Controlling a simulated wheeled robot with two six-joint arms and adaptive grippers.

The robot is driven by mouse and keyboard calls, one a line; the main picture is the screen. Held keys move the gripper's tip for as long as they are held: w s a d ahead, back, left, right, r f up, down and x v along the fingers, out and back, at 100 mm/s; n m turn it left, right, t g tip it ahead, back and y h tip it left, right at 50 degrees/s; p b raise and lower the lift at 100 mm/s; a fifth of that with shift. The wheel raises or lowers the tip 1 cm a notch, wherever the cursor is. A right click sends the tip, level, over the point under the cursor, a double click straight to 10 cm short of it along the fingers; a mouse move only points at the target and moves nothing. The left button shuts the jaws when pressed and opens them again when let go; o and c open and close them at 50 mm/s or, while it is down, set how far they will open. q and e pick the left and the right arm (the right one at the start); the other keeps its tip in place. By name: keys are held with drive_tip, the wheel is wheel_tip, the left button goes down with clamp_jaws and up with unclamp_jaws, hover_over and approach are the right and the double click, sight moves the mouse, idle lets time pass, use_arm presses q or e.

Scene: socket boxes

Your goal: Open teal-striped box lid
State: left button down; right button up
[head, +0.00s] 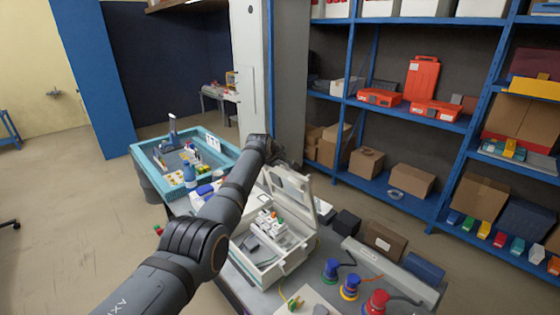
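A white box (262,272) stands on the table in the middle, with a tray of small parts inside. Its pale lid (308,202) is raised and stands up at the back of the box. My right gripper is not in view.
A teal crate (150,150) with bottles and small items is at the left. Green, yellow and red plugs (350,288), a brown box (386,241) and a dark cube (346,222) lie right of the white box. Blue shelves (405,108) stand behind.

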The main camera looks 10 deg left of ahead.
use_arm(q)
drive_tip(key=shift+w+d, duration=0.15)
drive_tip(key=shift+w, duration=0.05)
drive_tip(key=c, duration=1.4)
unclamp_jaws()
drive_tip(key=shift+o, duration=0.2)
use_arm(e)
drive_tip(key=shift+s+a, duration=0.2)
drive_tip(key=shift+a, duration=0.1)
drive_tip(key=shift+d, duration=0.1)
use_arm(q)
drive_tip(key=v, duration=1.2)
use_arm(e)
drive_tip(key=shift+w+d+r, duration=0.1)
